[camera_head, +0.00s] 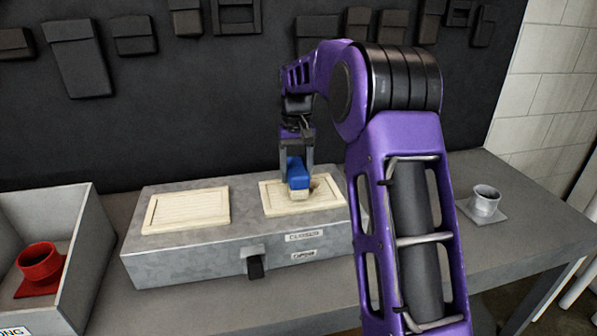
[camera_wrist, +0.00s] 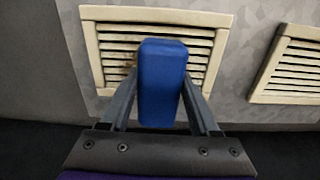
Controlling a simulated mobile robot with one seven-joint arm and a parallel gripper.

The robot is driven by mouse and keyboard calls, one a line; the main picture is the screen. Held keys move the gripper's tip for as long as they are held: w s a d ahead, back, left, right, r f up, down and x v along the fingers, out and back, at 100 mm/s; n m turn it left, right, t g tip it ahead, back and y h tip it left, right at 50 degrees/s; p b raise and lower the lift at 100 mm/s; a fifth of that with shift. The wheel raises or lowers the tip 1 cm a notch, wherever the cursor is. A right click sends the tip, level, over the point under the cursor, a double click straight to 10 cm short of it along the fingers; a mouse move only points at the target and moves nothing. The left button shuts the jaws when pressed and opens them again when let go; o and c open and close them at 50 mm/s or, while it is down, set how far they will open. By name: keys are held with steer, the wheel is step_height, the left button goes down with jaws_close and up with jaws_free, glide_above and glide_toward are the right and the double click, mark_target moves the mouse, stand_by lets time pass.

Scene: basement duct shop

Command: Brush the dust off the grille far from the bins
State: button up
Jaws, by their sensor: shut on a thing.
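My gripper (camera_head: 297,165) is shut on a blue brush (camera_head: 298,177) with a pale lower end. The brush is at the right-hand cream grille (camera_head: 272,202) on top of a grey metal duct box (camera_head: 155,262); this grille is the one farther from the bin. In the wrist view the blue brush (camera_wrist: 163,82) covers the middle of that grille (camera_wrist: 88,52). Brown dust (camera_wrist: 128,62) shows on its slats beside the brush. I cannot tell whether the bristles touch the slats. The other grille (camera_head: 187,210) looks clean; it also shows in the wrist view (camera_wrist: 290,68).
A grey bin (camera_head: 85,240) with a red collar piece (camera_head: 40,265) inside stands at the left. A dark lever (camera_head: 255,267) sticks out of the box front beside small labels. A metal collar (camera_head: 485,200) stands on the bench at the right. Dark parts hang on the back wall.

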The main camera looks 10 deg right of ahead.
mark_target(300, 160)
steer(key=shift+w+f, duration=0.1)
steer(key=shift+w, duration=1.6)
steer(key=shift+d, duration=0.85)
steer(key=shift+s+b, duration=0.55)
steer(key=shift+b, duration=0.05)
steer(key=shift+s+b, duration=0.5)
steer(key=shift+s, duration=0.55)
steer(key=shift+s+b, duration=0.65)
steer(key=shift+s, duration=0.15)
steer(key=shift+s+b, duration=0.9)
steer(key=shift+s, duration=1.5)
